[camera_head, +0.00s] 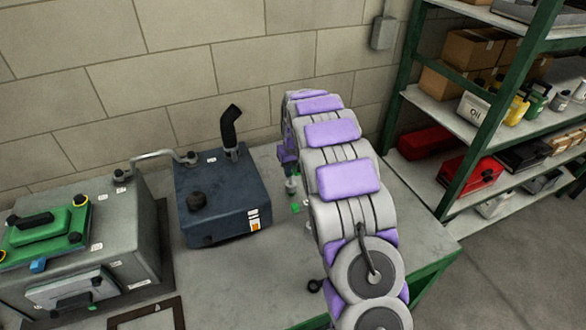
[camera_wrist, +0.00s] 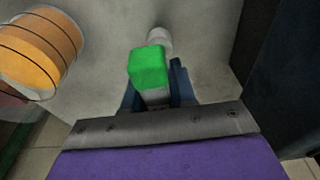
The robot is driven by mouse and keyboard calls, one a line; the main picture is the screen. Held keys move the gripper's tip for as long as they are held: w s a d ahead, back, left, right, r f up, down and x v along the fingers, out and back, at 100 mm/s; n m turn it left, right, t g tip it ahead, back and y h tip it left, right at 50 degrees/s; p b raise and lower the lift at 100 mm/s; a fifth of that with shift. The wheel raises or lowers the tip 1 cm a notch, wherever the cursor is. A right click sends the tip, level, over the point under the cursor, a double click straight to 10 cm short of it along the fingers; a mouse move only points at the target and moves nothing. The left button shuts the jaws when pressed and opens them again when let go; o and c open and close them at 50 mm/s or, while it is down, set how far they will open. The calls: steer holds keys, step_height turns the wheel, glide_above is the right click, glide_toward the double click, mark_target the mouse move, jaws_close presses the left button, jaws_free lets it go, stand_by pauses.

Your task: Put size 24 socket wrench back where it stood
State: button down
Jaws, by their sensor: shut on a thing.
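In the wrist view my gripper (camera_wrist: 157,82) has its blue fingers closed on either side of a tool with a bright green block-shaped end, which I take as the size 24 socket wrench (camera_wrist: 148,66). A grey shank shows below the green end, between the fingers. A pale round piece (camera_wrist: 158,40) shows just beyond the green end; I cannot tell whether it belongs to the tool. In the head view my own arm hides most of the gripper. Small green pieces (camera_head: 295,208) show beside the arm above the bench; I cannot tell which is the held tool.
A dark blue tank (camera_head: 222,200) with a black elbow pipe stands on the bench (camera_head: 280,263) left of my arm. A grey engine block (camera_head: 135,235) stands farther left. An orange cylinder (camera_wrist: 38,55) shows in the wrist view. Shelves (camera_head: 470,120) stand at right.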

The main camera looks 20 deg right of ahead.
steer(key=shift+d+f, duration=0.1)
steer(key=shift+d+f, duration=0.2)
steer(key=shift+f, duration=0.3)
steer(key=shift+a+f, duration=0.15)
steer(key=shift+f, duration=0.35)
steer(key=shift+c, duration=1.4)
jaws_free()
steer(key=shift+r+p, duration=1.7)
steer(key=shift+r, duration=2.85)
